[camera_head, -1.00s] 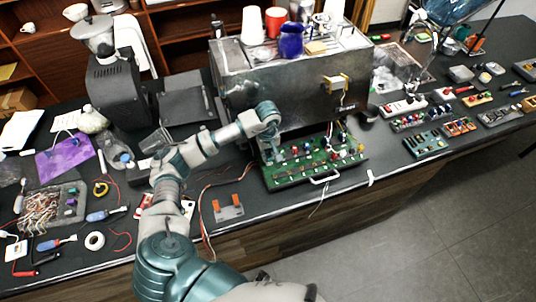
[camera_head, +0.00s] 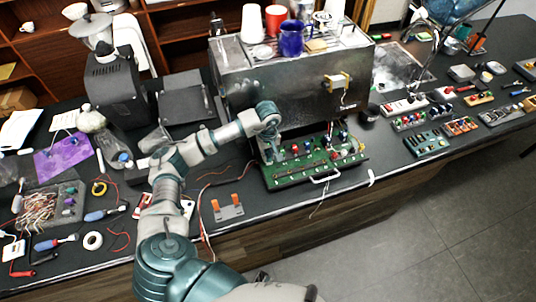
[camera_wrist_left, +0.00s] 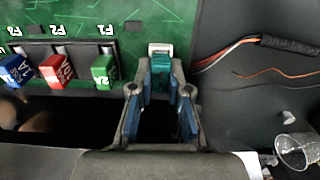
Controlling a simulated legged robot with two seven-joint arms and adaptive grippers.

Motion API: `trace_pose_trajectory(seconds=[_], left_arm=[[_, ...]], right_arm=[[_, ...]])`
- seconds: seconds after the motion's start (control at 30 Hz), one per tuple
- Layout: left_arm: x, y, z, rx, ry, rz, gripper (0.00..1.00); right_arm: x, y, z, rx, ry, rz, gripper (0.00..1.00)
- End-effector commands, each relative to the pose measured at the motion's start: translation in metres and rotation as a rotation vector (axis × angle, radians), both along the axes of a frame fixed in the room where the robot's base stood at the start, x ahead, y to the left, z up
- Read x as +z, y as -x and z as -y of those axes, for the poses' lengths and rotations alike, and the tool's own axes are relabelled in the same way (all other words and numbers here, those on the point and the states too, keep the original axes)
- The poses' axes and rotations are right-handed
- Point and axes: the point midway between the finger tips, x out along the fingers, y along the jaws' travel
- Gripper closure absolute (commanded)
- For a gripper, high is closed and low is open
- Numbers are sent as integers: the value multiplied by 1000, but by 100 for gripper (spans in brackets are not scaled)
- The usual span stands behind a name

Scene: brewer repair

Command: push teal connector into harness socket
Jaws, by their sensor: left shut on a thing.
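My left gripper (camera_wrist_left: 160,95) is shut on the teal connector (camera_wrist_left: 161,72), which sits between its blue-padded fingers in the left wrist view. A white piece (camera_wrist_left: 160,48), apparently the harness socket, is at the connector's far end on the green board edge. The two look in line and touching; how deep the connector sits cannot be told. In the head view the left gripper (camera_head: 269,152) points down at the left end of the green circuit board (camera_head: 300,178), and the connector is too small to make out. My right gripper is not in view.
Blue (camera_wrist_left: 16,69), red (camera_wrist_left: 55,71) and green (camera_wrist_left: 104,72) fuses stand left of the gripper in the wrist view. Orange and black wires (camera_wrist_left: 250,62) lie to the right. The metal brewer (camera_head: 285,85) stands behind the board. A grey bracket with orange posts (camera_head: 228,211) lies in front.

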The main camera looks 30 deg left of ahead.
Motion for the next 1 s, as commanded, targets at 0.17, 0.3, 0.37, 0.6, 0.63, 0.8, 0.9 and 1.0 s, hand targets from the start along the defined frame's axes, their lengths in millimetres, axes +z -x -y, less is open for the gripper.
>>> trace_pose_trajectory(seconds=[0.17, 0.3, 0.37, 0.6, 0.63, 0.8, 0.9, 1.0], left_arm=[[1, 0, 0, 0, 0, 1, 100], [1, 0, 0, 0, 0, 1, 63], [1, 0, 0, 0, 0, 1, 54], [0, 0, 0, 0, 0, 0, 54], [1, 0, 0, 0, -1, 1, 54], [17, -1, 0, 0, 0, 5, 54], [38, -2, -1, 0, 0, 6, 54], [62, -2, -1, 1, 0, 6, 54]], right_arm=[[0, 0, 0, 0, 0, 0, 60], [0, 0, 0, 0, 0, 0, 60], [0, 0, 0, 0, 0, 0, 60], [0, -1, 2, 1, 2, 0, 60], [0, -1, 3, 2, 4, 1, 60], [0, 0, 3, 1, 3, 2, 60], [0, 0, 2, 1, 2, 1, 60], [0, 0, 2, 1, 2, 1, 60]])
